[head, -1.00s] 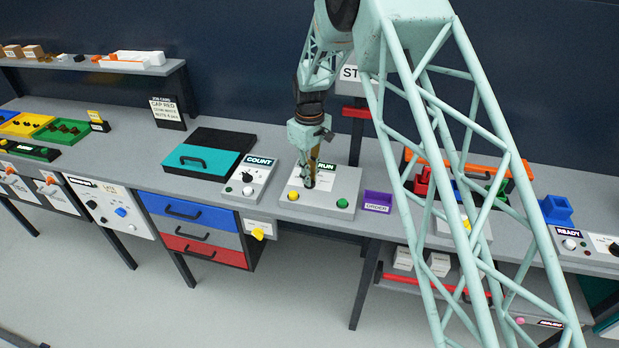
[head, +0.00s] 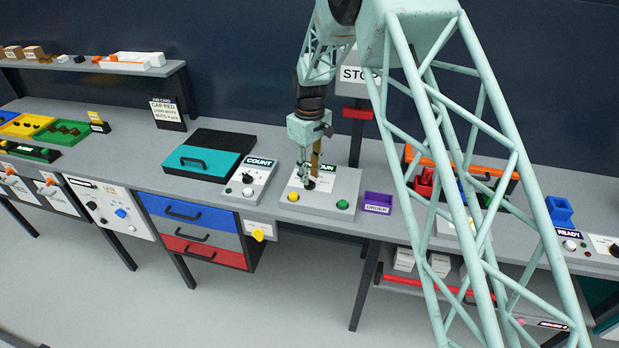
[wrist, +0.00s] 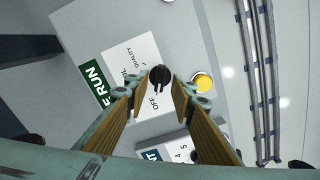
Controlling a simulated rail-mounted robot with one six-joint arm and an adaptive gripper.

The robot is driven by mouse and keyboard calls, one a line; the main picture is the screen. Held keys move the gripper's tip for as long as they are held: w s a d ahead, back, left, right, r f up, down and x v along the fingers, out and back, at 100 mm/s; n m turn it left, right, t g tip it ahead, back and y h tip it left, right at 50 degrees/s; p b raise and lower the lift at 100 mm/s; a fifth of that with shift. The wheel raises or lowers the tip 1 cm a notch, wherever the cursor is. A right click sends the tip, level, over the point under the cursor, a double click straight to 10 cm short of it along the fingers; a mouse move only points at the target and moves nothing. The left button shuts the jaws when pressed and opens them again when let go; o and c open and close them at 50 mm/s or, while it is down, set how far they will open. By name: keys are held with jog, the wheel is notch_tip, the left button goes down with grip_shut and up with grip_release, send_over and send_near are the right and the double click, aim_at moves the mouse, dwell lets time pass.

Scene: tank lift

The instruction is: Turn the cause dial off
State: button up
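The dial (wrist: 160,75) is a small black knob on the grey RUN panel (wrist: 90,25), beside a white label card (wrist: 140,52). The card reads QUALITY and OFF, with another word partly hidden by a finger. I cannot tell for sure which mark the dial points to. My gripper (wrist: 160,88) is open, its two brown-padded fingers on either side of the dial with gaps showing. In the head view my gripper (head: 309,178) points down at the panel (head: 335,187), low over the dial (head: 310,184). Contact is not clear.
A yellow button (head: 293,197) sits close to the dial, and a green button (head: 342,204) is at the panel's right. The COUNT box (head: 250,180) stands just left of the panel. A STOP sign (head: 361,76) stands behind.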

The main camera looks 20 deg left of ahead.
notch_tip(320, 180, up, 10)
dwell(0.6)
dwell(0.5)
